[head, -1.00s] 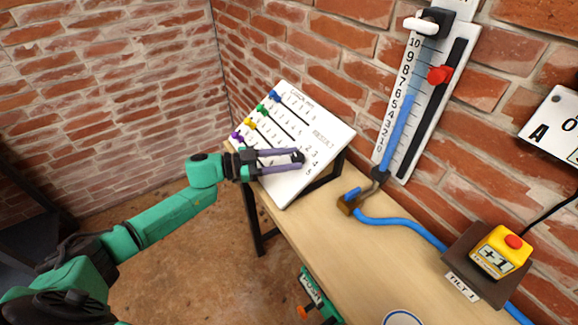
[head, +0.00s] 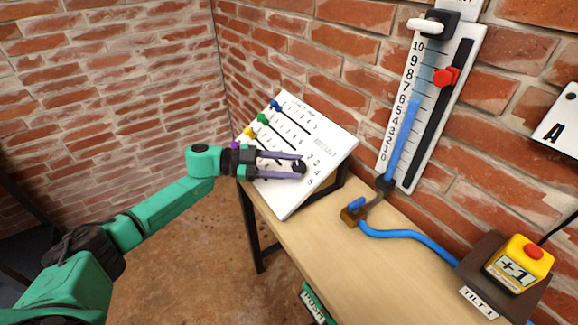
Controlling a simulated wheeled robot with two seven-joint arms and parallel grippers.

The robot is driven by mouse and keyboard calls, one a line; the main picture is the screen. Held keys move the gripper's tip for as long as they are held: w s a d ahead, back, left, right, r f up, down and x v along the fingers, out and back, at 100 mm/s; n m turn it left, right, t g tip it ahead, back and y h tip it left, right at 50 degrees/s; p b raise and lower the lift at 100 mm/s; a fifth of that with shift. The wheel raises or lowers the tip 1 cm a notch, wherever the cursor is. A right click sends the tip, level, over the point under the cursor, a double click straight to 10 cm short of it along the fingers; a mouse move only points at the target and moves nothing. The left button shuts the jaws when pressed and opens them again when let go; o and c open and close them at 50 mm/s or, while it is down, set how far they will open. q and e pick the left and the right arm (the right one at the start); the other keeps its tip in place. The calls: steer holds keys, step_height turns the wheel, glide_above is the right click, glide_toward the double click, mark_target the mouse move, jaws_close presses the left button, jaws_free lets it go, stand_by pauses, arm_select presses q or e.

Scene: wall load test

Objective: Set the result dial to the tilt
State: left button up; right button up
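The white board (head: 330,145) marked RESULT stands tilted on the bench, with several coloured pegs along its left edge and rows of small numbers. My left gripper (head: 301,166) lies across the board's lower right. Its two purple fingers are apart, one on each side of a dark knob (head: 299,167) by the RESULT numbers. I cannot tell whether they grip it. The knob's setting is hidden. A box labelled TILT 1 (head: 480,302) carries a yellow block (head: 519,265) reading +1 with a red button. My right gripper is out of view.
A wall gauge (head: 412,140) has a blue column to about 6 and a red slider (head: 446,77). A blue hose (head: 405,234) runs along the wooden bench (head: 345,265). A green PUSH item (head: 313,303) is below its front edge. The bench middle is clear.

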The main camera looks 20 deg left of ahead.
arm_select(q)
steer(key=shift+o, duration=1.1)
steer(key=b+v, duration=0.3)
steer(key=v, duration=1.1)
steer(key=shift+a, duration=0.3)
steer(key=shift+s+r, duration=0.1)
steer(key=shift+s, duration=0.05)
